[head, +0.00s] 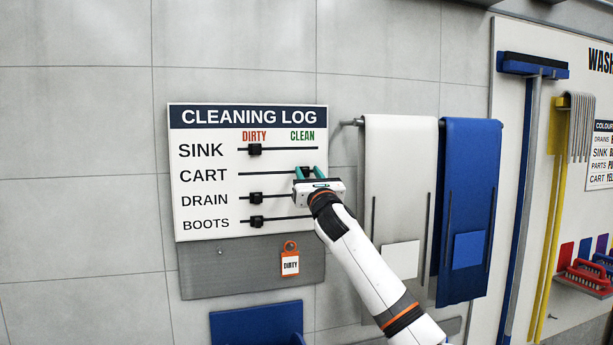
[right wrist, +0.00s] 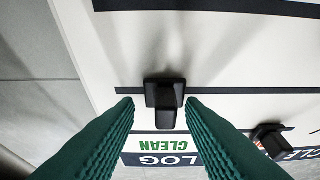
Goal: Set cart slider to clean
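The cleaning log board (head: 210,236) hangs on the wall, with DIRTY and CLEAN headings over its slider rows. The cart slider (right wrist: 165,93) is a black knob near the CLEAN end of its rail, under the green CLEAN label. In the head view the cart slider (head: 308,171) is partly hidden by my right gripper (head: 309,172). In the right wrist view my right gripper (right wrist: 160,108) has its teal fingers spread on either side of the knob. A gap shows at the left finger; contact at the right finger is unclear. My left gripper is out of view.
The sink slider (head: 255,149), drain slider (head: 256,198) and boots slider (head: 256,222) sit toward DIRTY. A DIRTY tag (head: 290,263) hangs below. White (head: 400,150) and blue (head: 470,180) aprons hang to the right, close to my right arm.

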